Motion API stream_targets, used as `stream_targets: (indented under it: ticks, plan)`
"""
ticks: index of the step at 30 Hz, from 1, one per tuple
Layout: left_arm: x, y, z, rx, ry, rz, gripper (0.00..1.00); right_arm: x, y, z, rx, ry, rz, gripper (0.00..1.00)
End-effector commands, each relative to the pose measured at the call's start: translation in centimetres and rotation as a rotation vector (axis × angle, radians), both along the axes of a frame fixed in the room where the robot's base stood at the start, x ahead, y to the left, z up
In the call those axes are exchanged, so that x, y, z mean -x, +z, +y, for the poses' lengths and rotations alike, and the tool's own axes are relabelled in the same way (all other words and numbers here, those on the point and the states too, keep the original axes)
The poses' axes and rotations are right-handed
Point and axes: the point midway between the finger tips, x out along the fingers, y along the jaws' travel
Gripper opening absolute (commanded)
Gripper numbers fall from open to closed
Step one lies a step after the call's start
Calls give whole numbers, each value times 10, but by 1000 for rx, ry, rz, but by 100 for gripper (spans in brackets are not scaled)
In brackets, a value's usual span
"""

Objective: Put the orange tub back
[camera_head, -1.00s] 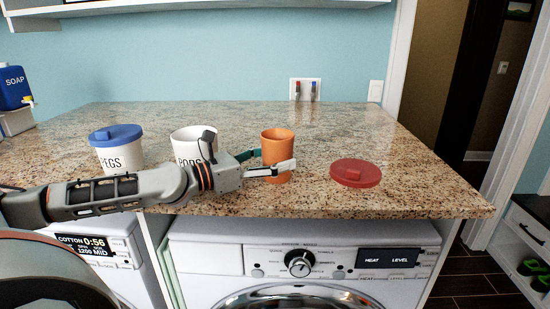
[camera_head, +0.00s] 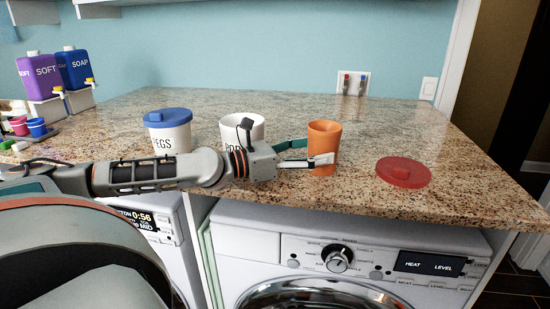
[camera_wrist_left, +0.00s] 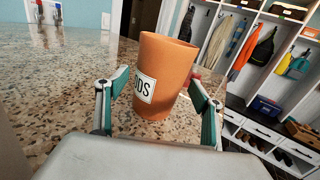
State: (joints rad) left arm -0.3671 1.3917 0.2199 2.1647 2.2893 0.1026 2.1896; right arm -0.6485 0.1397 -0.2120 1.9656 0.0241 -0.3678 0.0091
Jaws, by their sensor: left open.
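The orange tub (camera_head: 323,138) stands upright on the granite counter, with its open top facing up. In the left wrist view the tub (camera_wrist_left: 168,65) shows a white label, partly hidden, ending in "DS". My left gripper (camera_head: 312,152) is open around the tub, with one finger in front of it and the other at its far left side. In the left wrist view the fingers of my left gripper (camera_wrist_left: 160,90) are on either side of the tub's lower part. I cannot tell whether they touch it. My right gripper is not in view.
A white tub (camera_head: 243,126) and a blue-lidded "PEGS" tub (camera_head: 168,132) stand left, behind my left arm. A red lid (camera_head: 404,172) lies right of the orange tub. Soap bottles (camera_head: 75,69) stand at the far left. The counter behind is clear.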

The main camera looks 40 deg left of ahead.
Motion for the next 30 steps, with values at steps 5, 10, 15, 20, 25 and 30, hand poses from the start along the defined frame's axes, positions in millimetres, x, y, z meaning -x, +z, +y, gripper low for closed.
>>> stream_targets:
  ticks: [5,10,15,20,25,30]
  plan:
    - [12,3,6,7,1,2,67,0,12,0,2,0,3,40]
    - [31,2,17,5,4,2,67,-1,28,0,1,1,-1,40]
    - [54,0,29,4,4,2,67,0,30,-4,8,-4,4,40]
    - [72,-1,38,2,4,1,67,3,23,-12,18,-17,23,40]
    - [84,-1,44,0,2,0,67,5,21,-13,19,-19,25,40]
    - [88,-1,45,-2,0,0,67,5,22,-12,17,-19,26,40]
